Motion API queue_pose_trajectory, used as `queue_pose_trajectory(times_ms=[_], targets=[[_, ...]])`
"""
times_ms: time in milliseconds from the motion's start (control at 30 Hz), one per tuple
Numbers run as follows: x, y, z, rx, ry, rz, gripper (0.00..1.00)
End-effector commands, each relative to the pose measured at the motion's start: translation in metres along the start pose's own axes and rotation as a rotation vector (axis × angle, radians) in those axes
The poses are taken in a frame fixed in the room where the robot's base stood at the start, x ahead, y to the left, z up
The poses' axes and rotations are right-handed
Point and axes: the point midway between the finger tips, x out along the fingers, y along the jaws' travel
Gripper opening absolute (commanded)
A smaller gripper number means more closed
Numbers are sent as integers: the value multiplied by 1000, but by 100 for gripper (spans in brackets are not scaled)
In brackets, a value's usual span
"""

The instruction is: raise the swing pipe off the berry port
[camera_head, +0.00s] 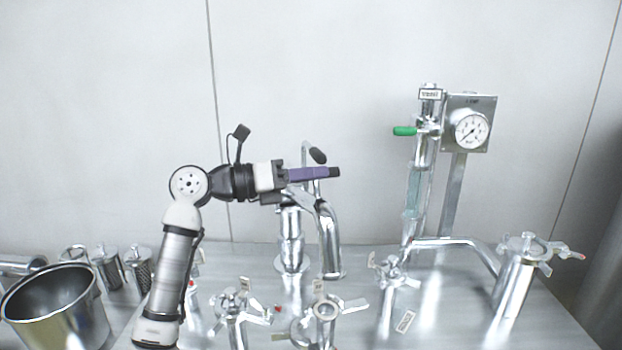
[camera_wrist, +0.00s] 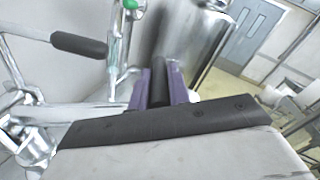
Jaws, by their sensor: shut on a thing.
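My gripper (camera_head: 322,173) has purple fingers and reaches right from the arm, above the steel bench. It is shut on a black handle (camera_head: 335,172), whose end sticks out past the fingers. In the wrist view the black handle (camera_wrist: 160,82) lies between the two purple fingers (camera_wrist: 176,80). Below the gripper, a bent steel pipe (camera_head: 329,235), apparently the swing pipe, curves down beside an upright steel post (camera_head: 291,235). Its lower end is near a round fitting on the bench; contact is unclear. Port labels are too small to read, so I cannot identify the berry port.
A second black-tipped lever (camera_head: 317,155) rises just behind my gripper. Clamped ports (camera_head: 325,310) stand in front. A column with a green lever (camera_head: 405,131) and a gauge (camera_head: 472,131) stand right. A steel pot (camera_head: 55,310) is at left. Space above the gripper is clear.

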Motion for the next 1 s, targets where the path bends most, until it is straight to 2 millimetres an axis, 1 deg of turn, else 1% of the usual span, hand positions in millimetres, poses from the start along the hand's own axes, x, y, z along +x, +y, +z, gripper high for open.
queue_pose_trajectory(times_ms=[33,67,200,467,567,667,733,1000], targets=[[-1,0,1,1,-6,-1,0],[-1,0,1,1,-6,-1,22],[0,0,1,1,-4,-1,40],[-1,0,0,2,-2,-1,40],[-6,1,-1,1,-2,0,40],[-20,2,-2,2,-4,3,40],[-34,2,-3,3,-4,2,40],[-96,2,-3,1,-4,3,40]])
